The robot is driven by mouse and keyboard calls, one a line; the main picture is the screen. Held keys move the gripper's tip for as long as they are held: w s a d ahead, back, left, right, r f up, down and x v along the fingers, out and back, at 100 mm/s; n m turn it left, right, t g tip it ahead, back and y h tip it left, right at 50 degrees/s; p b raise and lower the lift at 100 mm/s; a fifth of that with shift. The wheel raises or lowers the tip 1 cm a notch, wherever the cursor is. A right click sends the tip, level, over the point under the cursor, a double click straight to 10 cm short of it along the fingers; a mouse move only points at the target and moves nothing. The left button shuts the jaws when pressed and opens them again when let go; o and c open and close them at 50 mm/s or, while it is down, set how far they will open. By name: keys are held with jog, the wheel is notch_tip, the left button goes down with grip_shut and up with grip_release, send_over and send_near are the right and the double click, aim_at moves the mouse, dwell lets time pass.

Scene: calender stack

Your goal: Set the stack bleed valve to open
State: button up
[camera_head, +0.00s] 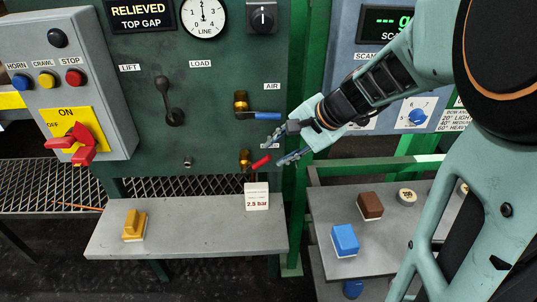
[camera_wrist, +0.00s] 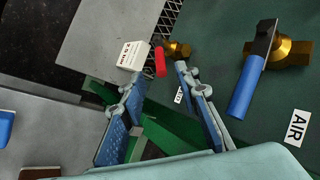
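The lower brass valve (camera_head: 245,157) on the green panel has a short red handle (camera_head: 261,162), which points right and slightly up. A small label near it is mostly hidden by my gripper, so I cannot read it. Above it is a brass valve with a blue handle (camera_head: 264,115), lying about level under the AIR label. My gripper (camera_head: 279,150) is open and empty, just right of the red handle. In the wrist view the red handle (camera_wrist: 160,61) shows just beyond the gap between my fingertips (camera_wrist: 160,76), with no clear contact.
A side table (camera_head: 372,262) holds blue and brown blocks. A green post (camera_head: 297,205) rises beside the panel.

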jog(key=shift+v, duration=1.25)
